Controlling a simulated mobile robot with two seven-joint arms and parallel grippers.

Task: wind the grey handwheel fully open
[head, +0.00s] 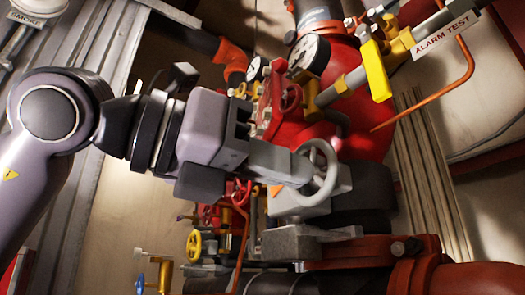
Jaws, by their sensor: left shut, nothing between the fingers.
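The grey handwheel (331,164) is right of the picture's middle, on a grey valve body in front of the red riser. Its rim stands at a slant to me. My left gripper (303,174) comes in from the left with its fingers shut. Its fingertips reach the near left part of the wheel and overlap it in the picture. I cannot tell whether they touch the rim or pass between the spokes. The fingers hide part of the wheel's left side. My right gripper is not in view.
A yellow lever (376,70) and an "ALARM TEST" tag (446,33) are at upper right. A yellow handwheel (194,246) is at lower left. An orange-red pipe (350,252) runs below.

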